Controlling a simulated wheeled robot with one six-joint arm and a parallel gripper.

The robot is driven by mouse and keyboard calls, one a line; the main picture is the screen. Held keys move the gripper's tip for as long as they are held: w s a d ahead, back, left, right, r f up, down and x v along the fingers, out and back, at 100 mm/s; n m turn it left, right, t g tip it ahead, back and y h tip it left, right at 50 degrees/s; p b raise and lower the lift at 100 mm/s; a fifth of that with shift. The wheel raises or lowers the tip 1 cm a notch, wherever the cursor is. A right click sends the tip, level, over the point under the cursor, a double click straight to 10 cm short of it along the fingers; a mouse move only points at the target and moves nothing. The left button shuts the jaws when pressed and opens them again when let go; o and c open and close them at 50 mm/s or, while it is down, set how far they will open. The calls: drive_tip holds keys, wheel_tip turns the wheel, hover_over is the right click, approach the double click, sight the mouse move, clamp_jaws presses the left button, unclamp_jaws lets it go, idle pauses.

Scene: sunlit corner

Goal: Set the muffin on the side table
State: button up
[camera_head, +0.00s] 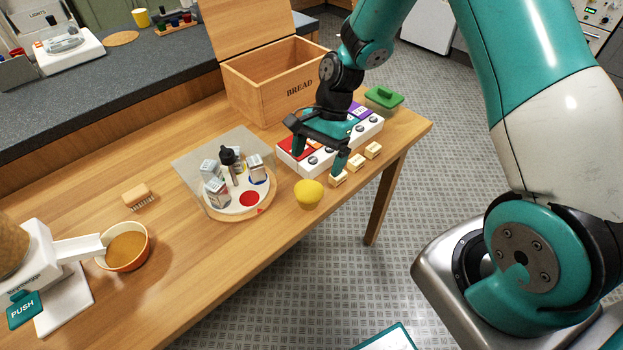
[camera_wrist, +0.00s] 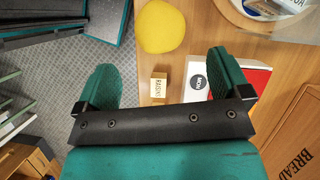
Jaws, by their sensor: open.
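The yellow muffin (camera_head: 308,194) stands upright near the front edge of the wooden table (camera_head: 330,220), just right of a round tray. Its round top shows at the upper middle of the wrist view (camera_wrist: 160,27). My gripper (camera_head: 318,158) is open and empty, above the table and a little behind the muffin. In the wrist view my fingers (camera_wrist: 163,68) are spread wide, with the muffin beyond their tips. No separate side table can be clearly told apart in these views.
A round tray (camera_head: 264,208) holds a bottle and several cartons. A white button board (camera_head: 290,162) and small labelled blocks (camera_head: 338,178) lie right of the muffin. An open bread box (camera_head: 250,80) stands behind. A bowl (camera_head: 127,246) and dispenser stand left. Floor lies beyond the front edge.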

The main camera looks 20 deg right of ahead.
drive_tip(key=s+a+r+n+t, duration=0.1)
drive_tip(key=s+a+r+n, duration=0.2)
drive_tip(key=r, duration=0.4)
drive_tip(key=s+a+r+n, duration=0.25)
drive_tip(key=r+n, duration=0.25)
drive_tip(key=r, duration=0.3)
drive_tip(key=s+a+r+n, duration=0.1)
drive_tip(key=s+r+n, duration=0.2)
drive_tip(key=s+n, duration=0.2)
drive_tip(key=s+a+r+n+t, duration=0.1)
drive_tip(key=s+r+n, duration=0.3)
drive_tip(key=s, duration=0.6)
drive_tip(key=shift+a+r+n, duration=0.15)
drive_tip(key=shift+a+n, duration=0.1)
drive_tip(key=shift+n, duration=0.85)
